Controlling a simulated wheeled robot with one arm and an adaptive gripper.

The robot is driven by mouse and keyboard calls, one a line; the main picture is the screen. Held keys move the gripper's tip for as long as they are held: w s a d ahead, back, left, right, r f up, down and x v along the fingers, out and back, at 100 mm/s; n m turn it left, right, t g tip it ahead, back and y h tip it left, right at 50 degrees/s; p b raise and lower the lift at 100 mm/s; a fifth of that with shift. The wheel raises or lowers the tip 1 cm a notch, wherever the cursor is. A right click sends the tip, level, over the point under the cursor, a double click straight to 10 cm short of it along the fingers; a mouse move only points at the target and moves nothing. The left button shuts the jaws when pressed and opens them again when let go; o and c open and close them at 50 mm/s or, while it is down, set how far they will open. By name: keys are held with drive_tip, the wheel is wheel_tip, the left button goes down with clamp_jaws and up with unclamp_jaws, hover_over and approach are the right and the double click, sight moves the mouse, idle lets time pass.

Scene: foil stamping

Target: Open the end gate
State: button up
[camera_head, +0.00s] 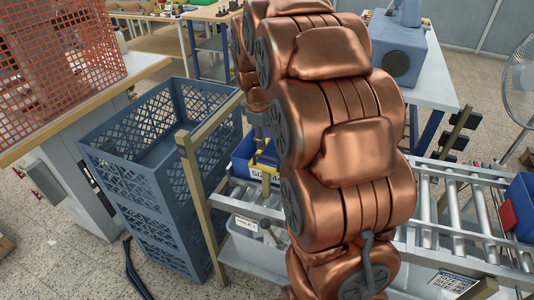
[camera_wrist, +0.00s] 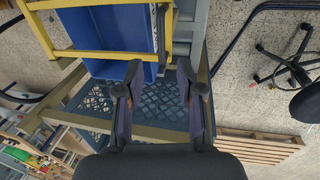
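A yellow bar frame (camera_wrist: 105,54) crosses the side of a blue bin in the wrist view; it looks like the end gate, though I cannot be certain. In the head view a yellow piece (camera_head: 262,174) shows at the blue bin (camera_head: 243,158), at the conveyor's left end, partly hidden by my arm. My gripper (camera_wrist: 161,98) is open in the wrist view, its two dark fingers apart with nothing between them. The fingertips appear close to the yellow frame's lower bar; I cannot tell whether they touch.
A tan post-and-beam frame (camera_head: 194,190) stands at the conveyor end, beside stacked blue-grey crates (camera_head: 130,190). The roller conveyor (camera_head: 452,205) runs right, with another blue bin (camera_head: 522,205) on it. A fan (camera_head: 520,80) stands at the far right.

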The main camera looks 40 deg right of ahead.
sight(266, 158)
drive_tip(key=shift+w+d+f+p, duration=0.1)
drive_tip(key=shift+d+f+p, duration=0.2)
drive_tip(key=shift+f, duration=0.9)
drive_tip(key=shift+w+d+f+p, duration=0.1)
drive_tip(key=shift+f+p, duration=0.3)
drive_tip(key=shift+f, duration=0.8)
drive_tip(key=shift+w+d+f+p, duration=0.15)
drive_tip(key=shift+f+p, duration=0.2)
drive_tip(key=shift+f, duration=0.85)
drive_tip(key=shift+c, duration=0.4)
clamp_jaws()
